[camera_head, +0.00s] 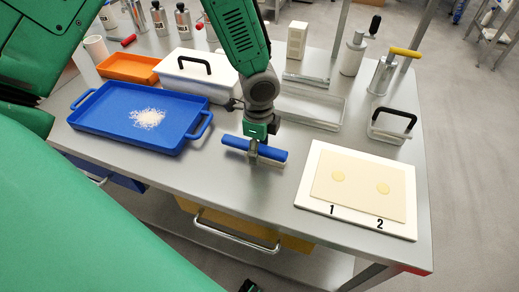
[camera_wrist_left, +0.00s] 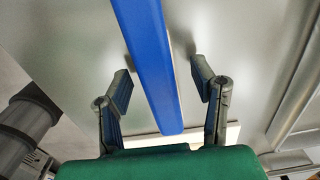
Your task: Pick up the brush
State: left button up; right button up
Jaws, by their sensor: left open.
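The brush (camera_head: 238,143) has a long blue handle with a pale strip along its lower side. It lies near the front edge of the metal table, between the blue tray and the white board. My left gripper (camera_head: 254,153) is right over it, low at the table, and hides part of its middle. In the left wrist view, my left gripper (camera_wrist_left: 161,82) is open, with one finger on each side of the blue brush (camera_wrist_left: 150,60). Gaps show between the fingers and the handle.
A blue tray (camera_head: 85,125) with white powder stands at left. Behind it are an orange tray (camera_head: 110,66) and a white lidded box (camera_head: 185,83). A clear tray (camera_head: 325,122) lies behind right. A white board (camera_head: 310,180) with dough and numbers 1 and 2 lies at right.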

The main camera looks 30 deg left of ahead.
pick_arm(q)
grip_shut()
jog(key=shift+r, duration=0.1)
jog(key=shift+r, duration=0.35)
notch_tip(320, 180, up, 10)
jog(key=shift+f+p, duration=0.15)
jog(key=shift+p, duration=0.55)
